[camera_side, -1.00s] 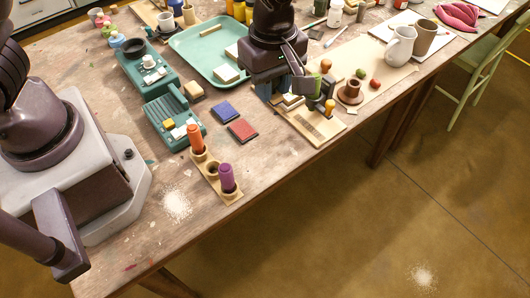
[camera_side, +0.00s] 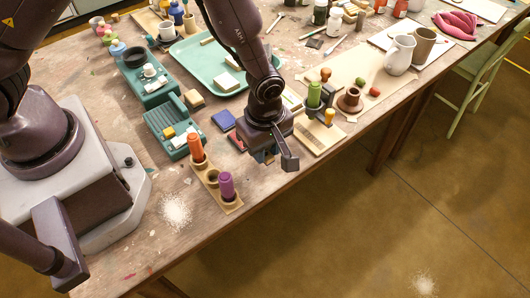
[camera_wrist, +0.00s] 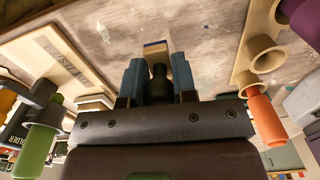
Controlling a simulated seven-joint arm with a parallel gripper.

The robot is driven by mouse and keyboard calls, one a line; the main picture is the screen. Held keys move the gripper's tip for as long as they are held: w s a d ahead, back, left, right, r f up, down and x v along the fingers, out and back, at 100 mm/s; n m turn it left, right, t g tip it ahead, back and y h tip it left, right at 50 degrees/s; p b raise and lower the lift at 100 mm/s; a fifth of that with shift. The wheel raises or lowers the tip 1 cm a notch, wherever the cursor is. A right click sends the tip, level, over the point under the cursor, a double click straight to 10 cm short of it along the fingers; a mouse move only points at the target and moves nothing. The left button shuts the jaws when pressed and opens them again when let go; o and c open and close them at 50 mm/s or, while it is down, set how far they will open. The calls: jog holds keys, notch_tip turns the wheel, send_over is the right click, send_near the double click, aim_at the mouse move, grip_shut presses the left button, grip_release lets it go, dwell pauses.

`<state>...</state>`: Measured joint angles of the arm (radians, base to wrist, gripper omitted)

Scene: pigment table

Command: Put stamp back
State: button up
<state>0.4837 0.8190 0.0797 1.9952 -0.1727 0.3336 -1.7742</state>
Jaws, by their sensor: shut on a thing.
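My gripper (camera_side: 267,155) hangs over the table's front edge area, near the red ink pad (camera_side: 236,141) and right of the peg stand. In the wrist view my gripper (camera_wrist: 158,66) has its blue fingers shut on a stamp (camera_wrist: 156,47), which has a dark handle and a small wooden block with a blue edge. The arm hides the stamp in the side view. The tan peg stand (camera_side: 208,176) holds an orange stick and a purple stick, with an empty socket (camera_side: 212,177) between them. A tan board (camera_side: 317,139) with dark print lies to the right.
A blue ink pad (camera_side: 223,120) lies left of my gripper. A teal tray (camera_side: 190,52) is behind. Bare tabletop lies in front of the ink pads.

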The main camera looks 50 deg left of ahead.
jog(key=shift+f, duration=1.05)
jog(key=shift+f, duration=0.1)
jog(key=o, duration=0.8)
jog(key=shift+c, duration=0.2)
notch_tip(320, 180, up, 13)
jog(key=shift+f, duration=0.2)
jog(key=s+a+r+m+t, duration=0.2)
jog(key=s+a+r+m, duration=0.4)
jog(key=r, duration=0.5)
jog(key=s+a+r+m+t, duration=0.3)
jog(key=s+a+r+m, duration=0.4)
jog(key=r+m, duration=0.3)
jog(key=shift+s+a+r+m+t, duration=0.2)
jog(key=shift+a+r+m+t, duration=0.15)
jog(key=shift+a+m, duration=0.35)
